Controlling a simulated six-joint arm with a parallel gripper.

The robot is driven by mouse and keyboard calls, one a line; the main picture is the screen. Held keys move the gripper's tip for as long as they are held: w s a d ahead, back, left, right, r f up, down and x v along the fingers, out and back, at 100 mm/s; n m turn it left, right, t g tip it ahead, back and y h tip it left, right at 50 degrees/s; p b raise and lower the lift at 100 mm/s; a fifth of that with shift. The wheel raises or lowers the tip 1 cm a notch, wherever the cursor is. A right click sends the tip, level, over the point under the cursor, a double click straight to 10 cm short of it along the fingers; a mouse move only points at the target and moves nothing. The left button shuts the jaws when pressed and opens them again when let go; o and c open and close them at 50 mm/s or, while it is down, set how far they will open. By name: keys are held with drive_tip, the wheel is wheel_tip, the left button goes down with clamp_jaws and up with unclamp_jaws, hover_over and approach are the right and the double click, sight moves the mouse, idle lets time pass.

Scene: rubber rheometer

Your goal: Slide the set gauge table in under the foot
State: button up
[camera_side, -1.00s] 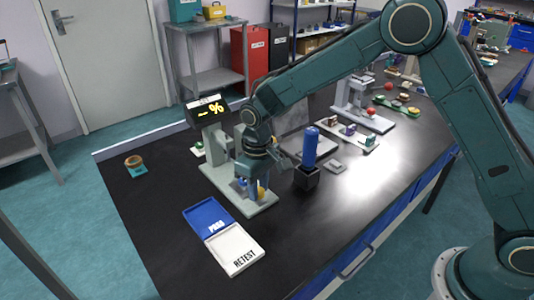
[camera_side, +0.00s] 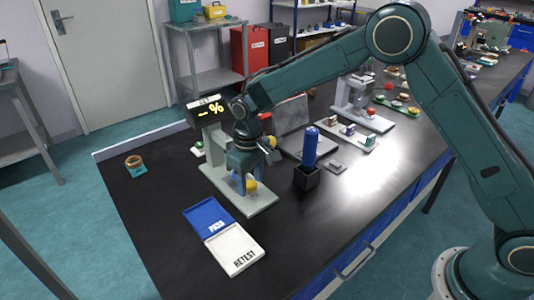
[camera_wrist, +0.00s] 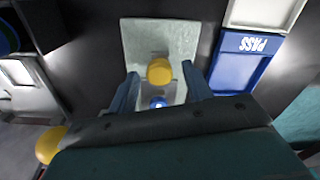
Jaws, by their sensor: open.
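The gauge stand (camera_side: 214,140) has a display reading "-%" and a pale grey base plate (camera_side: 262,200) on the bench. A yellow knob (camera_side: 250,186) shows low over the plate beside my gripper (camera_side: 240,182). In the wrist view, the yellow knob (camera_wrist: 159,70) and a small blue-and-white part (camera_wrist: 158,102) appear between the fingers of my gripper (camera_wrist: 161,88), over the base plate (camera_wrist: 140,36). My gripper is open and points down; finger contact cannot be told. I cannot make out the foot or the gauge table's outline, as my gripper covers that area.
A blue PASS tray (camera_side: 208,214) and white RETEST tray (camera_side: 236,250) lie in front of the stand. A blue cylinder (camera_side: 310,148) stands in a black block (camera_side: 306,178) to the right. A second yellow knob (camera_side: 272,142) is close behind my gripper. The left bench is mostly clear.

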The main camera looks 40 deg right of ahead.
drive_tip(key=shift+r, duration=0.1)
wheel_tip(320, 180, up, 14)
idle(0.7)
drive_tip(key=shift+s+f, duration=0.15)
drive_tip(key=shift+f, duration=0.05)
drive_tip(key=s+d+f+t+y, duration=0.1)
drive_tip(key=s+t, duration=0.3)
drive_tip(key=s, duration=0.1)
drive_tip(key=shift+s+d, duration=0.3)
drive_tip(key=shift+s, duration=0.05)
idle(0.4)
drive_tip(key=shift+f, duration=0.15)
drive_tip(key=shift+w+x, duration=0.15)
drive_tip(key=shift+x, duration=3.25)
drive_tip(key=shift+w+x, duration=0.15)
drive_tip(key=shift+x, duration=3.25)
